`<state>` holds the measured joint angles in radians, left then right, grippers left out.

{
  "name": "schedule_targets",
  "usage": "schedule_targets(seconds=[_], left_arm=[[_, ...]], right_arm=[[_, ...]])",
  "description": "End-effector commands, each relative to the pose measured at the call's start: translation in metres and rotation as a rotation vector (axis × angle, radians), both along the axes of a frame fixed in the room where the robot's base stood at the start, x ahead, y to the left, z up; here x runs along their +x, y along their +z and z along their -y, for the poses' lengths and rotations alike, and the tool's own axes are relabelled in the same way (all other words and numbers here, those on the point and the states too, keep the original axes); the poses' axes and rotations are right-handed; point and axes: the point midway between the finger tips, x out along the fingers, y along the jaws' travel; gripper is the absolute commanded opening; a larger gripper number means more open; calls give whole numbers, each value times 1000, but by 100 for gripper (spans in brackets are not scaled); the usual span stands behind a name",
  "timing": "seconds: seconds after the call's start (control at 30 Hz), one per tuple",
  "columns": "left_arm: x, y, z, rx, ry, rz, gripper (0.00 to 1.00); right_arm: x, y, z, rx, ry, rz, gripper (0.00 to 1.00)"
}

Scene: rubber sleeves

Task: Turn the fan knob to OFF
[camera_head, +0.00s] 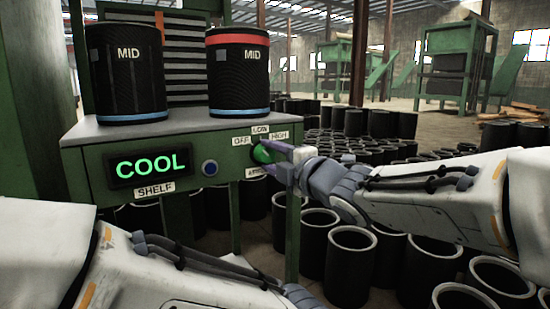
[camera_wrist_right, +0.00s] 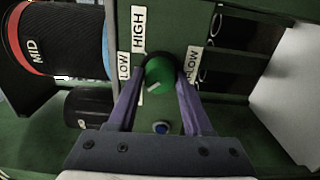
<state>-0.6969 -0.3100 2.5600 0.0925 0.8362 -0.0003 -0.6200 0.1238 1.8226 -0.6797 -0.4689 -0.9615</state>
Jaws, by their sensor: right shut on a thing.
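The green fan knob (camera_head: 262,153) sits on the front panel of the green bench (camera_head: 225,150), below the OFF, LOW and HIGH labels. My right gripper (camera_head: 287,160) reaches it from the right and is shut on it. In the right wrist view the knob (camera_wrist_right: 161,72) sits between the tips of the two purple fingers (camera_wrist_right: 157,88). A pale pointer mark on the knob slants toward the lower left there, near the left finger. The left finger covers part of the label area, so the OFF label is not readable in that view. My left gripper is out of view.
Two black sleeves marked MID, one blue-banded (camera_head: 125,85) and one red-topped (camera_head: 238,80), stand on the bench. Several black sleeves (camera_head: 350,250) crowd the floor below my right arm.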

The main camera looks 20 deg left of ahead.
Motion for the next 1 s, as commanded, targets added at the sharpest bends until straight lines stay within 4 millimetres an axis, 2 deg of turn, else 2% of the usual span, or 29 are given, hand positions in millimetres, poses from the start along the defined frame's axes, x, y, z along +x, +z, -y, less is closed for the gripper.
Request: schedule_targets(seconds=[0.07,0.1,0.13,0.17,0.57,1.0], left_arm=[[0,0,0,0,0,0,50],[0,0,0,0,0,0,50],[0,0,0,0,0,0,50],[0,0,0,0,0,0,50],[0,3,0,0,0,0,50],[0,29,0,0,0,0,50]], right_arm=[[0,0,0,-2,0,1,0],[0,0,0,-2,0,1,61],[0,0,0,-2,0,1,73],[0,0,0,-2,0,1,80],[-3,1,5,0,0,0,80],[-50,3,65,0,-2,0,80]])
